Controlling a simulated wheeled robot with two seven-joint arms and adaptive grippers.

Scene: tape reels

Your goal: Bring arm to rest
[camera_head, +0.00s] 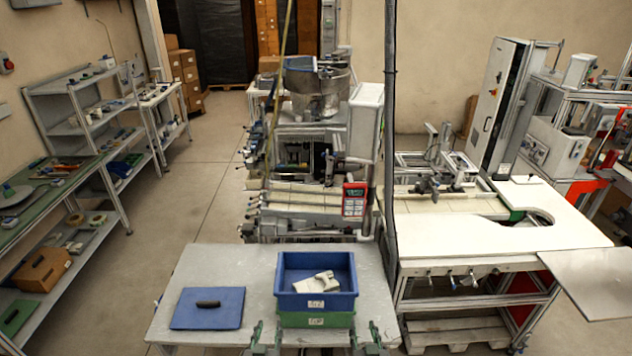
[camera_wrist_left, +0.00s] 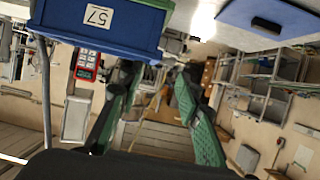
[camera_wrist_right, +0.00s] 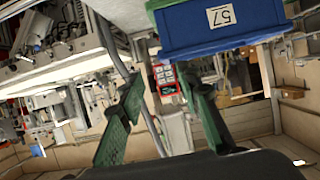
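My left gripper (camera_head: 267,333) is at the front edge of the grey table (camera_head: 215,262), below and left of the stacked crates. Its green fingers stand apart with nothing between them, as the left wrist view (camera_wrist_left: 156,76) shows. My right gripper (camera_head: 365,335) is at the same edge, to the right of the crates. Its fingers are also apart and empty in the right wrist view (camera_wrist_right: 164,82). Both grippers appear clear of the crates. Most of both arms is out of view.
A blue crate (camera_head: 318,300) holding pale parts (camera_head: 316,283) sits on a green crate (camera_head: 317,320). A flat blue lid (camera_head: 207,309) with a dark handle lies to the left. Machines stand behind, a white workbench (camera_head: 480,240) right, shelves (camera_head: 85,125) left.

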